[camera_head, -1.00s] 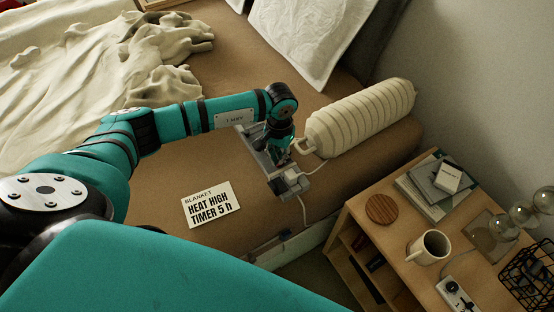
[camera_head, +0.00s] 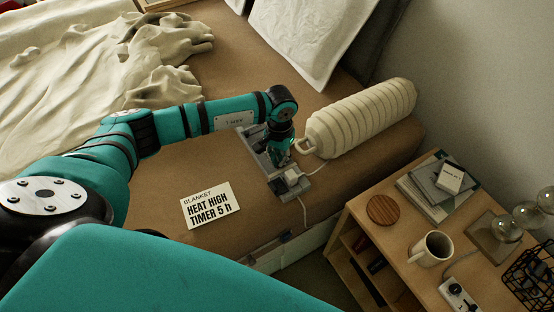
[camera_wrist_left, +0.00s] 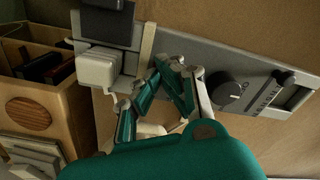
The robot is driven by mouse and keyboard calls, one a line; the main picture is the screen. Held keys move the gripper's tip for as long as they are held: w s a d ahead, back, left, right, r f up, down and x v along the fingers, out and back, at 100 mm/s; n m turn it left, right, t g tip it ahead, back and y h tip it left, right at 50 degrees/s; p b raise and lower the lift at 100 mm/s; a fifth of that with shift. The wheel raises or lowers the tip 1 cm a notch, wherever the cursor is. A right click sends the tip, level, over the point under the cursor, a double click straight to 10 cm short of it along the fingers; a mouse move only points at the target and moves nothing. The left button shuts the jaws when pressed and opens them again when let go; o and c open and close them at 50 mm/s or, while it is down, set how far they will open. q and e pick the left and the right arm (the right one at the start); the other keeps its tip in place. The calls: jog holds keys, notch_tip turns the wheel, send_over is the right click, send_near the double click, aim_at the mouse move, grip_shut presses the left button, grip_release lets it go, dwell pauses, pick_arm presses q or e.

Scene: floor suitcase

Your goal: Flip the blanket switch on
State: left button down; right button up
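The blanket control is a grey panel (camera_head: 250,137) on the brown bed, partly hidden by my left gripper. In the left wrist view the panel (camera_wrist_left: 185,44) carries a round black dial (camera_wrist_left: 226,90) with markings too small to read, a white block (camera_wrist_left: 98,68) and a dark rectangle (camera_wrist_left: 108,20). The white block (camera_head: 291,177) also shows in the head view, with a cable leading off. My left gripper (camera_head: 281,161) is low over the panel, between dial and white block. In the wrist view its fingertips (camera_wrist_left: 159,70) come together with nothing visible between them; contact is unclear. My right gripper is out of view.
A card (camera_head: 210,204) reads "BLANKET HEAT HIGH TIMER 5 h". A ribbed cream bolster (camera_head: 362,116) lies just beyond the panel. A wooden nightstand (camera_head: 385,235) at the right holds a mug (camera_head: 430,248), books and glass globes. Rumpled bedding (camera_head: 80,70) lies at the left.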

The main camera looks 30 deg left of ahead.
pick_arm(q)
jog(key=shift+r+p, duration=0.55)
jog(key=shift+r, duration=0.4)
jog(key=shift+r+p, duration=0.35)
jog(key=shift+r, duration=0.3)
jog(key=shift+r+p, duration=0.7)
jog(key=shift+r, duration=1.1)
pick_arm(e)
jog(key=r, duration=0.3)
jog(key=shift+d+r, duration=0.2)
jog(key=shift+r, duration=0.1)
pick_arm(q)
jog(key=shift+f, duration=0.1)
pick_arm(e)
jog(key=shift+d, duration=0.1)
